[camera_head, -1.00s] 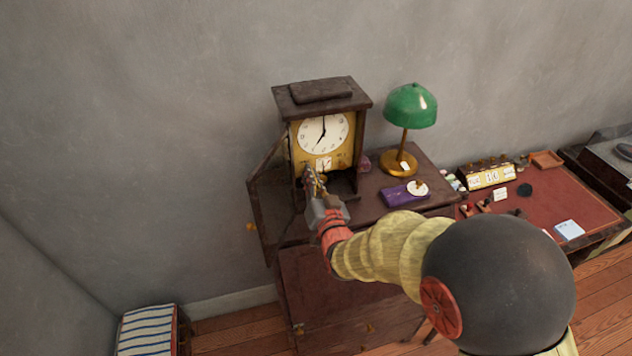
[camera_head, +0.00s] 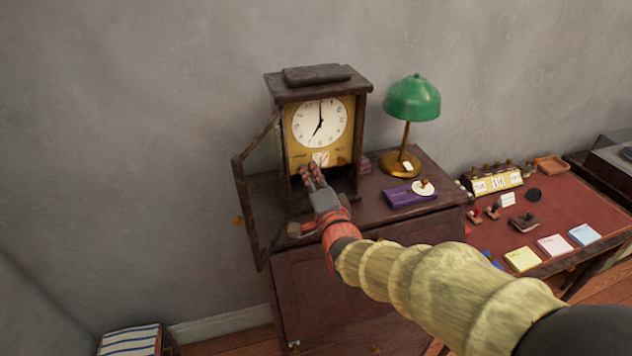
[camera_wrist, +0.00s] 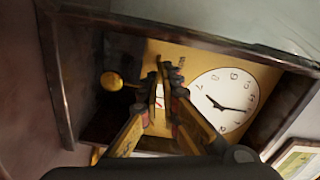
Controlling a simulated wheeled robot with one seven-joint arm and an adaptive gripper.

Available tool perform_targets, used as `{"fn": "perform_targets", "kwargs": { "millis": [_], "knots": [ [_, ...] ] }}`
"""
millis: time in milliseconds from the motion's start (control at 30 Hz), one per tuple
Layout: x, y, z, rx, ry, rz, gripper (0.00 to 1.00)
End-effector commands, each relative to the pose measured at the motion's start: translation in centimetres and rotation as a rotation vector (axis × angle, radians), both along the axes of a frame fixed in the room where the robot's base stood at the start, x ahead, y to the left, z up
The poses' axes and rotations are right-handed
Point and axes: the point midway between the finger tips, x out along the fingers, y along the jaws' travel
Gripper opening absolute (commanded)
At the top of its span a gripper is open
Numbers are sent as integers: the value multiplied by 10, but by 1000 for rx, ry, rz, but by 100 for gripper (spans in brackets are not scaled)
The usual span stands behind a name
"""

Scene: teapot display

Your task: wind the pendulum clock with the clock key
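The pendulum clock (camera_head: 320,94) stands on the dark cabinet with its glass door (camera_head: 257,190) swung open to the left. Its white dial (camera_head: 320,122) sits on a gold face plate. In the wrist view the clock lies sideways, with the dial (camera_wrist: 222,101) at the right and the round gold pendulum (camera_wrist: 112,81) at the left. My gripper (camera_head: 306,170) is at the lower part of the face plate, close below the small white label. In the wrist view its two fingertips (camera_wrist: 167,84) are a small gap apart. I cannot make out the clock key; whether it is between the fingers is unclear.
A green lamp (camera_head: 411,98) and a purple box (camera_head: 408,194) stand to the right of the clock. A red-topped desk (camera_head: 560,205) with a calendar (camera_head: 495,182) and notepads is farther right. The open door stands close to the left of my gripper.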

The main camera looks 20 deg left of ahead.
Motion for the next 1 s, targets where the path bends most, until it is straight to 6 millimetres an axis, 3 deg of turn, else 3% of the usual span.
{"fn": "perform_targets", "kwargs": {
  "millis": [500,1000],
  "knots": [
    [0,2,1,299,172,5,0],
    [0,2,3,360,207,7,0]
  ]
}}
